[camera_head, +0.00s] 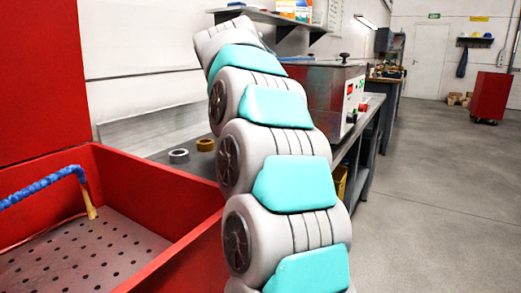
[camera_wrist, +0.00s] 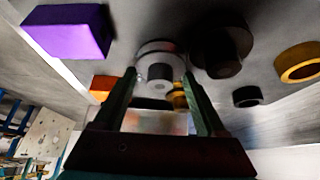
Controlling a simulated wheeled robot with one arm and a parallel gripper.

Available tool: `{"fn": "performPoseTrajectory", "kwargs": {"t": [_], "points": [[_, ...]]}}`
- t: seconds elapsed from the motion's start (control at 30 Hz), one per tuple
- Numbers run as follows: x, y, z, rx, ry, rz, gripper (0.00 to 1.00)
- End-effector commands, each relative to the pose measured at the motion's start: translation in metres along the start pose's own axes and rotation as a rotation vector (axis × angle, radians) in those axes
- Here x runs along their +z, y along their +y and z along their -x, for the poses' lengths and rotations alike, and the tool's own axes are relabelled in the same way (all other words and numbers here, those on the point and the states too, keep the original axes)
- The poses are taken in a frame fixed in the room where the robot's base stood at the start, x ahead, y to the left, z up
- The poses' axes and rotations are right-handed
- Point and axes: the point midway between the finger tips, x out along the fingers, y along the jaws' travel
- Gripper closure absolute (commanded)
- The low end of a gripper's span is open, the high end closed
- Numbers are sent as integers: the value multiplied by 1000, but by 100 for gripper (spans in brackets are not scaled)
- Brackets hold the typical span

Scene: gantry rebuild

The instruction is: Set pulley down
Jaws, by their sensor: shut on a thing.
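In the wrist view, a grey round stepped part, which looks like the pulley (camera_wrist: 160,57), sits between the tips of my gripper (camera_wrist: 163,82). The two dark green fingers are shut on it, one on each side. The grey bench surface (camera_wrist: 145,14) shows close to the pulley; I cannot tell whether the two touch. In the head view my arm reaches away over the grey bench (camera_head: 158,158), and its end, with the gripper and pulley, is hidden.
In the wrist view, a dark round part (camera_wrist: 222,40), a yellow ring (camera_wrist: 299,62), a black ring (camera_wrist: 247,96), a purple block (camera_wrist: 68,31) and an orange block (camera_wrist: 102,84) lie around the pulley. In the head view, a red basin (camera_head: 190,243) stands at left, a red machine (camera_head: 325,100) behind my arm.

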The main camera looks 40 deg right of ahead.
Motion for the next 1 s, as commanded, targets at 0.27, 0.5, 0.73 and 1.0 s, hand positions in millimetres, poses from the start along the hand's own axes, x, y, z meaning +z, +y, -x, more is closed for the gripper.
{"fn": "performPoseTrajectory", "kwargs": {"t": [0.27, 0.5, 0.73, 1.0], "points": [[-3, 0, 4, 0, 2, -2, 100], [-10, 0, 17, -2, 3, -3, 100], [-16, 0, 26, -1, 3, -3, 100], [-11, 7, 36, -3, 2, 0, 100]]}}
